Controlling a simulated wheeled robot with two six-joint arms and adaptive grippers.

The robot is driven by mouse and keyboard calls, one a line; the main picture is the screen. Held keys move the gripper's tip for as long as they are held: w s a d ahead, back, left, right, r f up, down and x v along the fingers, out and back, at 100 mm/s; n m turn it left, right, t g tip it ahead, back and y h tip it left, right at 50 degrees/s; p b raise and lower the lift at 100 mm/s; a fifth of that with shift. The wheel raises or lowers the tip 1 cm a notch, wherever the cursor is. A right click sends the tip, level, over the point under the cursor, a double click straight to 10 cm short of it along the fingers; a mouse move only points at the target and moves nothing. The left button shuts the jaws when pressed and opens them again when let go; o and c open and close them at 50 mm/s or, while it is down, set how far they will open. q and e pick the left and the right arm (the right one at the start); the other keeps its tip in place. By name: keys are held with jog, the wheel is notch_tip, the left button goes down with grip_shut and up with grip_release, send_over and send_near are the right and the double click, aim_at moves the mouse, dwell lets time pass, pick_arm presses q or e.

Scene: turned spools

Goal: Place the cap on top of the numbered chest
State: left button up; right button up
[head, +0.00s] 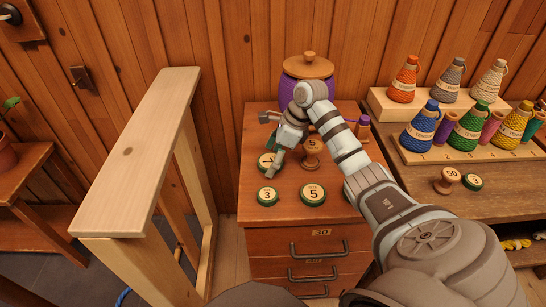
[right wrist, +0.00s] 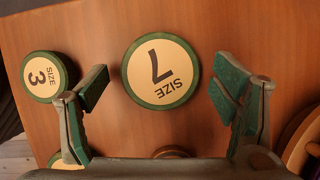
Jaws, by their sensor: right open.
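The size 7 cap (right wrist: 160,72) is partly covered in the head view (head: 266,162). The size 3 cap (head: 267,196) lies in front of it and also shows in the right wrist view (right wrist: 45,77). The size 5 cap (head: 313,194) lies to the right. My right gripper (head: 275,149) is open and empty above the size 7 cap, its fingers either side of it in the right wrist view. My left gripper is out of view.
A wooden spool (head: 312,146) stands close right of my gripper. A purple jar (head: 291,92) with a wooden lid stands behind. A pale wooden frame (head: 135,150) rises left of the chest.

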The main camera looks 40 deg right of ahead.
jog(key=p+v, duration=0.2)
jog(key=v, duration=1)
jog(key=shift+r, duration=0.1)
